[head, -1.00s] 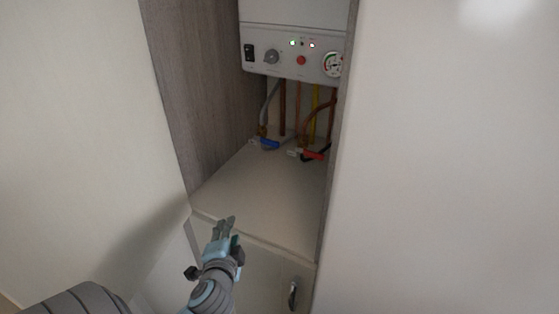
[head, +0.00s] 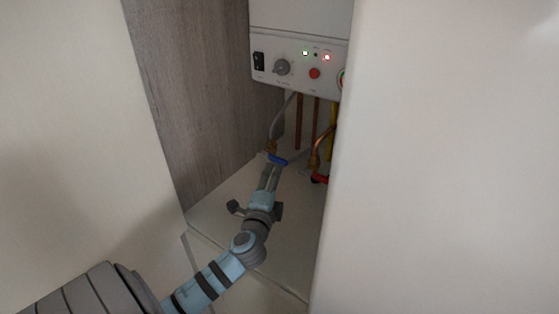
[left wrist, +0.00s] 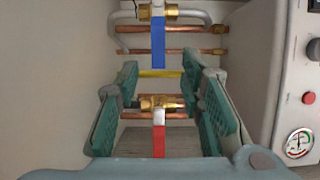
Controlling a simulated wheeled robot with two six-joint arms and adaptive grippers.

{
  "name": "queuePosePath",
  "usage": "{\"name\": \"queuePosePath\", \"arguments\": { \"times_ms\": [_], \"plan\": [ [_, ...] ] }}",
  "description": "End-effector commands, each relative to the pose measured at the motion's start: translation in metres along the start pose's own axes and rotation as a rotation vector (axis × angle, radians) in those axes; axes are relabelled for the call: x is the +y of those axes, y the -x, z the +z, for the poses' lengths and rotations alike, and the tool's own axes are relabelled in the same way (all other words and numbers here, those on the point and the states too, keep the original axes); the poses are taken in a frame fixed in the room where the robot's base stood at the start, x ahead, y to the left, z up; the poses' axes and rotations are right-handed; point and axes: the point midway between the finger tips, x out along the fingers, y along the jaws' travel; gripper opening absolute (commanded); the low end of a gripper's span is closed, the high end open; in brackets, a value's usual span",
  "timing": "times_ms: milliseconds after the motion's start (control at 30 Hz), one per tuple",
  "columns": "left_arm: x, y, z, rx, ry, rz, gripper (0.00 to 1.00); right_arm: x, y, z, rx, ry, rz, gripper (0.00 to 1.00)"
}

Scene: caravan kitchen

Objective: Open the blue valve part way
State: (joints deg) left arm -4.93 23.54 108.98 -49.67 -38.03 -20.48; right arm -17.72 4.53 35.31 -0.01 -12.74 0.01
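The blue valve handle (head: 277,160) sits on a brass fitting at the back of the cupboard floor. In the left wrist view the blue handle (left wrist: 158,42) runs straight down from its brass body, its free end appearing near the line between my fingertips. My left gripper (head: 269,177) is inside the cupboard just in front of the blue handle. In the left wrist view its two green-padded fingers (left wrist: 160,72) stand apart with nothing gripped. Whether they touch the handle I cannot tell. My right gripper is out of view.
A red valve handle (head: 319,179) is to the right of the blue one. Copper pipes (head: 298,122) and a yellow pipe (left wrist: 160,74) run behind. The white boiler panel (head: 297,62) hangs above. A wood-grain wall (head: 200,90) and a pale panel (head: 440,160) flank the opening.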

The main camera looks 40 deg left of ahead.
Motion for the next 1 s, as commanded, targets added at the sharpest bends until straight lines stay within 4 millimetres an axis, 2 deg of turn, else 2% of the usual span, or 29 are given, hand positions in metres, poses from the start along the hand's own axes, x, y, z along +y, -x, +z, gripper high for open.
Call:
{"name": "queuePosePath", "arguments": {
  "times_ms": [100, 300, 433, 700, 900, 933, 1000],
  "plan": [
    [0.000, -0.030, 0.001, -0.003, 0.001, 0.000, 0.35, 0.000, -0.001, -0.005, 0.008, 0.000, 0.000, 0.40],
    [0.001, -0.068, 0.002, -0.004, 0.001, 0.001, 0.35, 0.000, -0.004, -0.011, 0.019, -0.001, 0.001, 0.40],
    [0.001, -0.079, 0.002, -0.004, 0.001, 0.001, 0.35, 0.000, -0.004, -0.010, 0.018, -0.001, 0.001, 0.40],
    [0.001, -0.081, 0.003, -0.004, 0.001, 0.001, 0.35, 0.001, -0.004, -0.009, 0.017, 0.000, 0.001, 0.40],
    [0.001, -0.081, 0.003, -0.004, 0.001, 0.002, 0.03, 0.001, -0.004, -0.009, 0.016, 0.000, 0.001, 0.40],
    [0.001, -0.081, 0.003, -0.004, 0.001, 0.002, 0.00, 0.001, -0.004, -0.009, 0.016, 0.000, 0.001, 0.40],
    [0.001, -0.081, 0.003, -0.004, 0.001, 0.002, 0.00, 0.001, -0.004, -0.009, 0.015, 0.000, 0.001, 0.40]
  ]
}}
